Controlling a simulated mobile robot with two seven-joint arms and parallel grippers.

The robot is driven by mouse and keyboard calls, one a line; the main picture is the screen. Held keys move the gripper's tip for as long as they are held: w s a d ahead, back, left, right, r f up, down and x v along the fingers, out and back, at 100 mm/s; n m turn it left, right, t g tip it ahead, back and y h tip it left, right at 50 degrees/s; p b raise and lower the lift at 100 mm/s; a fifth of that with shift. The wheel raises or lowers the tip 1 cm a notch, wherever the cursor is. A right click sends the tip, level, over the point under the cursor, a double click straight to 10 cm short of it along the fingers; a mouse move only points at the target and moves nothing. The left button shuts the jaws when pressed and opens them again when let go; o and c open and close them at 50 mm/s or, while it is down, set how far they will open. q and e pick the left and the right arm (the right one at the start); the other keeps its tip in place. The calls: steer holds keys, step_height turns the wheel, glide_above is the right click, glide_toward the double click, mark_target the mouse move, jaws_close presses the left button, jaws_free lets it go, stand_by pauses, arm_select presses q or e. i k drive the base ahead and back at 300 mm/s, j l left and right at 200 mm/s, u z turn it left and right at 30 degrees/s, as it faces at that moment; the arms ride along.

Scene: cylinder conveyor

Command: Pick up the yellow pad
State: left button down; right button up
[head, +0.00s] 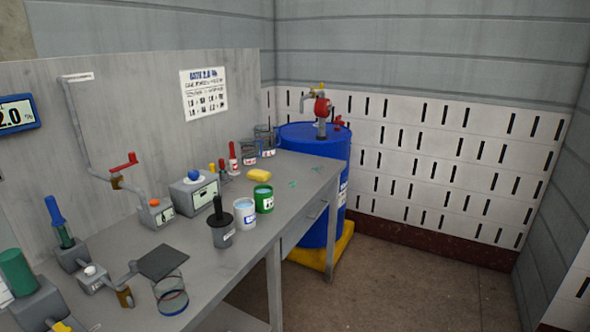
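The yellow pad (259,175) is a small rounded block lying flat on the grey workbench (300,176). It is toward the far end of the bench, just behind a green can (263,198). Nothing touches it that I can see. Neither of my grippers shows in the head view.
A white-and-blue can (244,212) and a dark grey container with a black handle (221,231) stand nearer on the bench. Glass beakers (249,152) and a red bottle (233,158) stand behind the pad. A blue drum (318,200) is beyond the bench end. Floor at right is clear.

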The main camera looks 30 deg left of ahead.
mark_target(258, 175)
steer(key=i+u, duration=0.45)
steer(key=i+l+u, duration=0.25)
steer(key=i+u, duration=0.2)
steer(key=i+l+u, duration=0.45)
steer(key=k+j, duration=0.1)
